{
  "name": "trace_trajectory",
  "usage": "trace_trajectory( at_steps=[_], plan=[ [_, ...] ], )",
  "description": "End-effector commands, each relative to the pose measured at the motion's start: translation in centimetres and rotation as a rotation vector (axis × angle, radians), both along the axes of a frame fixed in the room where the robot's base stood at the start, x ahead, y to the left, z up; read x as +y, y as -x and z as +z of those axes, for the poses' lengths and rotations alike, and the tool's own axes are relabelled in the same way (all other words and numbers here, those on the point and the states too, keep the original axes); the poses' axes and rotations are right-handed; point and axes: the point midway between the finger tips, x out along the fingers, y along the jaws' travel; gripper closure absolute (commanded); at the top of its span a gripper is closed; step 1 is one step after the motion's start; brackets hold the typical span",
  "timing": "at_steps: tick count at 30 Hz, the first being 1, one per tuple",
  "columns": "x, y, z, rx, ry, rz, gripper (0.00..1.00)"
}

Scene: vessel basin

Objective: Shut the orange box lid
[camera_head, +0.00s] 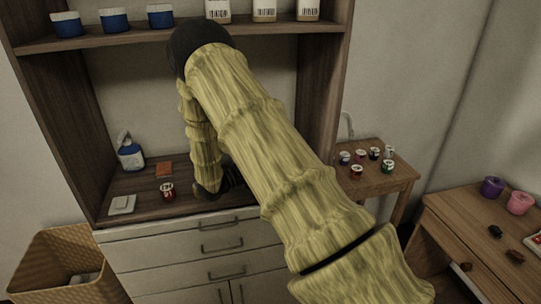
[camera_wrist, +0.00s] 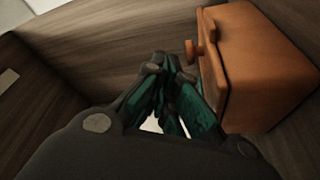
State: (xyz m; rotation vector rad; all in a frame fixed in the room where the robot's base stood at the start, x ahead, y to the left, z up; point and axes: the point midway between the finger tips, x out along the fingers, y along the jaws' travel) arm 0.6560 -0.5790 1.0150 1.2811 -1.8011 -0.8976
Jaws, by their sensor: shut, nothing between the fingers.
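The orange box (camera_wrist: 262,70) fills the right side of the wrist view, with a round knob (camera_wrist: 191,50) sticking out to the left from its edge. A seam runs along its near edge; I cannot tell how far its lid stands open. My gripper (camera_wrist: 165,68) is shut and empty, its teal-padded fingers together just left of the box and below the knob. I cannot tell whether a finger touches the box. In the head view my arm covers most of the gripper, and I cannot make out this box there for sure.
On the cabinet's counter (camera_head: 135,185) stand a blue-labelled bottle (camera_head: 131,157), a small flat orange item (camera_head: 164,170), a small red cup (camera_head: 168,191) and a white item (camera_head: 121,205). The cabinet's side wall (camera_head: 322,80) and upper shelf (camera_head: 160,38) bound the space.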

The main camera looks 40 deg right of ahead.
Motion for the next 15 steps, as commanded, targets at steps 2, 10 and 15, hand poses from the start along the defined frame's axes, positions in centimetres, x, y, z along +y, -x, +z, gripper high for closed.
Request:
trace_trajectory(
  at_steps=[2,10,15],
  plan=[
    [0.03,0.22,-0.28,0.001,-0.001,-0.001,1.00],
    [0.06,0.55,-0.67,0.001,-0.001,-0.003,1.00],
    [0.03,0.61,-0.71,0.000,-0.001,-0.003,1.00]
  ],
)
